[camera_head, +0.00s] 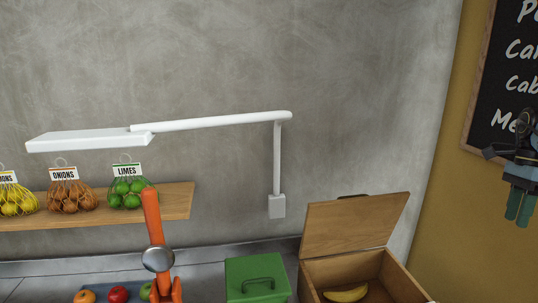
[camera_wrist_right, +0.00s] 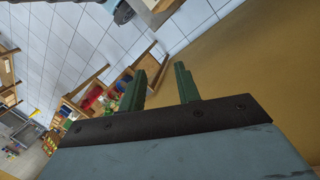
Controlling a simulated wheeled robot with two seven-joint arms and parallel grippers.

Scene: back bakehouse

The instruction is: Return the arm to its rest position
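My right gripper (camera_head: 519,206) is raised at the right edge of the head view, in front of the mustard wall and below the chalkboard. Its two green fingers point down. In the right wrist view the fingers of my right gripper (camera_wrist_right: 160,85) stand apart with nothing between them. It touches nothing that I can see. My left gripper is not in either view.
A wooden box (camera_head: 318,271) with its lid up holds a banana (camera_head: 346,294). A green lidded box (camera_head: 257,279) stands left of it. An orange stand (camera_head: 153,217), a white lamp (camera_head: 90,140) and a shelf (camera_head: 176,200) with netted produce are further left. A chalkboard (camera_head: 488,110) hangs at right.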

